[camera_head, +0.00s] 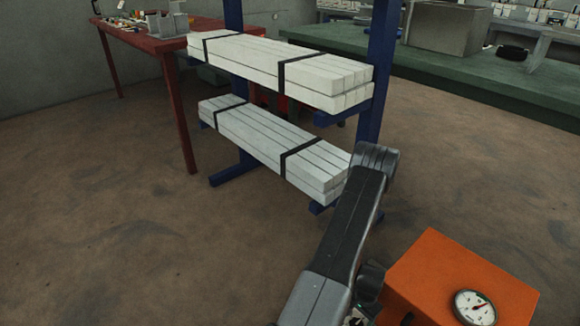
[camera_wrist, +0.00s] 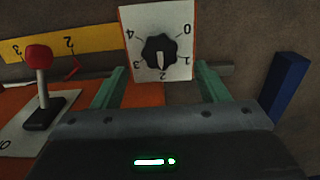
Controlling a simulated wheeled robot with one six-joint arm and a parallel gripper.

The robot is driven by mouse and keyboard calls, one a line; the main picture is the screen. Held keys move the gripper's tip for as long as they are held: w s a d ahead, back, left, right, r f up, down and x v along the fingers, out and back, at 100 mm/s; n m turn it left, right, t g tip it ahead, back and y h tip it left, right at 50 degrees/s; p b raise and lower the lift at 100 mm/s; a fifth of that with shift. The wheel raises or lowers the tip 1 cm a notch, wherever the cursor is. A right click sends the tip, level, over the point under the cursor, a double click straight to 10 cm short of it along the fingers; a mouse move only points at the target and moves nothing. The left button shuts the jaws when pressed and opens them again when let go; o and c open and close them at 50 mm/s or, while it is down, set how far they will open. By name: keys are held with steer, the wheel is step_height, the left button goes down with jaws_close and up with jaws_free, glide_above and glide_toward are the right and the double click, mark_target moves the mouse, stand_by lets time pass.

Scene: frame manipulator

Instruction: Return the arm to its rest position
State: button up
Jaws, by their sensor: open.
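My arm (camera_head: 345,225) reaches up from the bottom of the head view to a bent joint in front of the rack. My gripper (camera_wrist: 160,69) shows in the wrist view with its two green fingers apart and nothing held between them. A white dial plate with a black knob (camera_wrist: 161,51) and the numbers 0 to 4 shows beyond the gap between the fingertips. I cannot tell how far it is from them. The gripper cannot be made out clearly in the head view.
An orange box (camera_head: 455,275) with a gauge (camera_head: 474,307) stands right of my arm. A lever with a red knob (camera_wrist: 39,58) is left of the fingers. A blue rack (camera_head: 372,80) holds white bundled bars (camera_head: 270,140) close behind the arm. Floor is clear at left.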

mark_target(357, 324)
step_height(357, 324, down, 6)
steer(key=shift+r+b, duration=0.1)
steer(key=shift+b, duration=0.65)
steer(key=shift+r, duration=0.1)
step_height(357, 324, up, 14)
steer(key=p, duration=0.5)
step_height(357, 324, down, 14)
steer(key=b, duration=0.5)
steer(key=n+p, duration=0.2)
steer(key=n, duration=0.1)
steer(key=shift+r+n, duration=0.15)
steer(key=shift+n, duration=0.25)
steer(key=n+p, duration=0.2)
steer(key=n, duration=0.1)
steer(key=shift+n, duration=0.4)
step_height(357, 324, up, 14)
steer(key=p, duration=0.3)
steer(key=shift+f+p, duration=0.25)
steer(key=shift+p, duration=0.05)
